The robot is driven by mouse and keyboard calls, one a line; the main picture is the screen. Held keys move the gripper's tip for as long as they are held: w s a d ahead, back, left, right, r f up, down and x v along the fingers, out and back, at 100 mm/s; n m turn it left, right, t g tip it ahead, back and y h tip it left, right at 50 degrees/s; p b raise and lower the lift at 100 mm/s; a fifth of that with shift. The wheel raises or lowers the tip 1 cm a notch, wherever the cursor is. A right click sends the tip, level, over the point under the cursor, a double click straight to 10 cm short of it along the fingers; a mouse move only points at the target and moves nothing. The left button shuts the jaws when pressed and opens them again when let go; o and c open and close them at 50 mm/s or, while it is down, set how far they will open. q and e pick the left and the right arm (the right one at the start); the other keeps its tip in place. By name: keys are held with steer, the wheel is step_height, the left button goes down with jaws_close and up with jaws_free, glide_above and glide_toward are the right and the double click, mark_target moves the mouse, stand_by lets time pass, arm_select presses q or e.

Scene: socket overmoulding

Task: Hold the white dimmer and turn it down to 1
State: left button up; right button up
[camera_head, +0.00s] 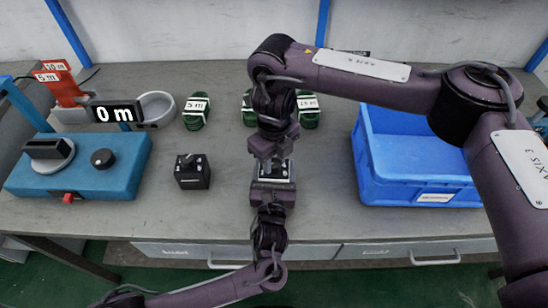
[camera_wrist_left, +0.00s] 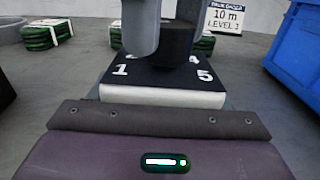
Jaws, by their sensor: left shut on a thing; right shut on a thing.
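The white dimmer (camera_head: 285,172) is at the middle front of the bench, mostly hidden by my two grippers. In the left wrist view its white body (camera_wrist_left: 165,98) has a black top face, with the numbers 1 at left and 5 at right readable. My left gripper (camera_head: 272,182) is shut on the dimmer's body from the front. My right gripper (camera_head: 269,157) comes from above and is shut on the dimmer's black knob (camera_wrist_left: 176,44), with grey fingers either side of it. The knob's pointer is hidden, so its setting cannot be told.
A black dimmer (camera_head: 192,172) stands to the left. A blue machine (camera_head: 85,172) with a "0 m" display is at far left. Green cable coils (camera_head: 196,112) lie behind. A blue crate (camera_head: 420,190) stands at right. A sign (camera_wrist_left: 228,17) reads "10 m LEVEL 1".

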mark_target(274, 163)
arm_select(q)
steer(key=shift+f, duration=0.1)
arm_select(e)
steer(key=shift+r, duration=0.1)
stand_by(0.3)
steer(key=o, duration=1)
step_height(274, 163, up, 12)
steer(key=shift+f, duration=0.1)
arm_select(q)
steer(key=o, duration=1)
steer(key=shift+o, duration=0.2)
